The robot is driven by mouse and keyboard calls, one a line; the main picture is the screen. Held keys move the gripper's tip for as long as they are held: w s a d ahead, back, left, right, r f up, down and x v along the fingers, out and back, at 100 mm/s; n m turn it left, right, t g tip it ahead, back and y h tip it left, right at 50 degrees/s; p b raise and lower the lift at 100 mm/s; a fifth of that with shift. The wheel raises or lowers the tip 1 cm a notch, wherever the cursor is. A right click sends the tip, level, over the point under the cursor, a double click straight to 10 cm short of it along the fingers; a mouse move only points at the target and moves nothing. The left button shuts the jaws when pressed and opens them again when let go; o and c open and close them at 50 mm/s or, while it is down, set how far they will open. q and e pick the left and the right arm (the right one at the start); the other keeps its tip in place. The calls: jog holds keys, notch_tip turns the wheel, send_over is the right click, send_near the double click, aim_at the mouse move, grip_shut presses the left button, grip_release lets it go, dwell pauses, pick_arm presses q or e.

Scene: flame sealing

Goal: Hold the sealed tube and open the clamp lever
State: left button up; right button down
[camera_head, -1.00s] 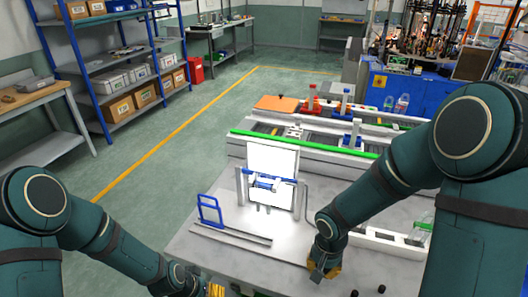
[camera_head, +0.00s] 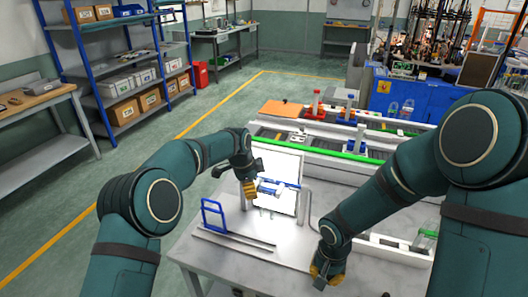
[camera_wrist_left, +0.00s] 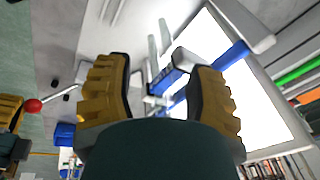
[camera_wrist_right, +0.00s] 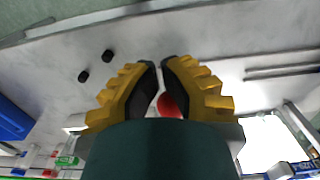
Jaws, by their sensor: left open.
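A blue clamp fixture (camera_head: 268,190) stands between grey posts before a bright white panel (camera_head: 288,163). It also shows between my left fingers in the left wrist view (camera_wrist_left: 170,78). Small pale tube shapes (camera_wrist_left: 155,60) are near it; I cannot tell the sealed tube apart. My left gripper (camera_head: 250,188) is open at the fixture's left side, apparently empty. My right gripper (camera_head: 322,274) is low over the table; its fingertips (camera_wrist_right: 161,64) nearly meet. A red knob (camera_wrist_right: 168,106) shows in the gap between its fingers; I cannot tell whether they touch it. The knob sits on a thin rod (camera_wrist_left: 50,99).
Two small black pieces (camera_wrist_right: 95,66) lie near my right gripper. A conveyor line with a green strip (camera_head: 330,149) runs behind the panel.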

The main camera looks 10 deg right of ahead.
aim_at(266, 176)
pick_arm(q)
jog(key=d+r+m+y, duration=0.1)
jog(key=d+r+m, duration=0.35)
jog(key=r, duration=0.75)
jog(key=f, duration=0.3)
jog(key=w+f, duration=0.1)
jog(key=f, duration=0.7)
jog(key=shift+w+d+f, duration=0.1)
jog(key=shift+w+d, duration=0.25)
jog(key=shift+m, duration=0.25)
grip_shut()
pick_arm(e)
jog(key=shift+w+d+r, duration=0.3)
jog(key=shift+w+d, duration=0.1)
jog(key=shift+w, duration=0.2)
jog(key=shift+w+d+r, duration=0.3)
jog(key=shift+w+d, duration=0.05)
jog(key=shift+w, duration=0.2)
pick_arm(q)
jog(key=shift+t, duration=0.3)
